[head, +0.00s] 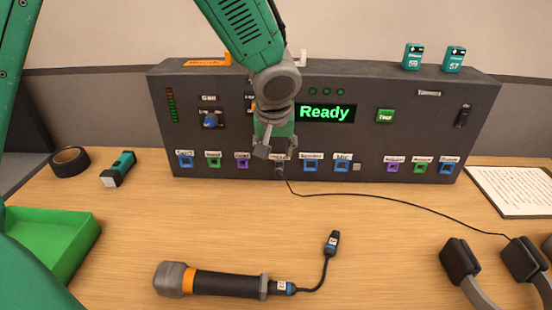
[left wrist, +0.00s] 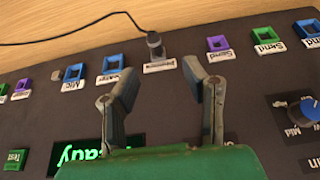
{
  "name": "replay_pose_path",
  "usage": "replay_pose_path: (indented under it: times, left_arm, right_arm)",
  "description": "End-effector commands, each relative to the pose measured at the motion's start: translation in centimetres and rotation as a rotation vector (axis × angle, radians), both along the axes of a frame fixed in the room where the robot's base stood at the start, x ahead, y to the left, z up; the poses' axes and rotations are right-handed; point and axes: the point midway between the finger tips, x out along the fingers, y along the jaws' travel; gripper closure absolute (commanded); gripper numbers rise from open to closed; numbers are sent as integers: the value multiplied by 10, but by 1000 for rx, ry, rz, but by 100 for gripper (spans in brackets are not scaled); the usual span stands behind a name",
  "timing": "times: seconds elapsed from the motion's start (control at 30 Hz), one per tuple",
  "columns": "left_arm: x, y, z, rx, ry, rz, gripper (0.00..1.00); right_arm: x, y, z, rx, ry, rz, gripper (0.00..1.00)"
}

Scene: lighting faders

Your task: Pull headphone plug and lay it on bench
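The black headphone plug (head: 280,172) sits in the labelled headphone jack low on the front of the dark panel (head: 430,150). Its thin black cable (head: 400,202) runs right across the bench (head: 220,230) to the headphones (head: 462,262). My left gripper (head: 274,152) is in front of the panel, just above the plug. In the left wrist view its two fingers (left wrist: 160,72) are spread with nothing between them, and the plug (left wrist: 155,45) shows just beyond the tips, roughly centred in the gap. My right gripper is not in view.
A microphone (head: 215,283) with a short cable lies on the front of the bench. Paper (head: 512,190) lies at right. Other coloured sockets flank the plug. Bare wood lies in the middle.

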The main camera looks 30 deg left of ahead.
Motion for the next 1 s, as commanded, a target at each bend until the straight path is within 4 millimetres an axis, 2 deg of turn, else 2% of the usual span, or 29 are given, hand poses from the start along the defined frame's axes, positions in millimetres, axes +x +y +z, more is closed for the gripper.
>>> replay_pose_path:
  times: [0.17,0.43,0.6,0.8,1.0]
  left_arm:
    - [5,-2,-13,3,1,-1,60]
    - [18,10,-53,-2,1,1,60]
    - [25,16,-70,-1,0,0,60]
    - [29,17,-80,0,1,0,60]
    - [30,15,-81,3,-1,-2,60]
  right_arm:
    - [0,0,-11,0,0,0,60]
    - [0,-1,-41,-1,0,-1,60]
    - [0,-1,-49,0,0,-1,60]
    - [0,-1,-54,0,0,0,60]
    - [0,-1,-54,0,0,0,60]
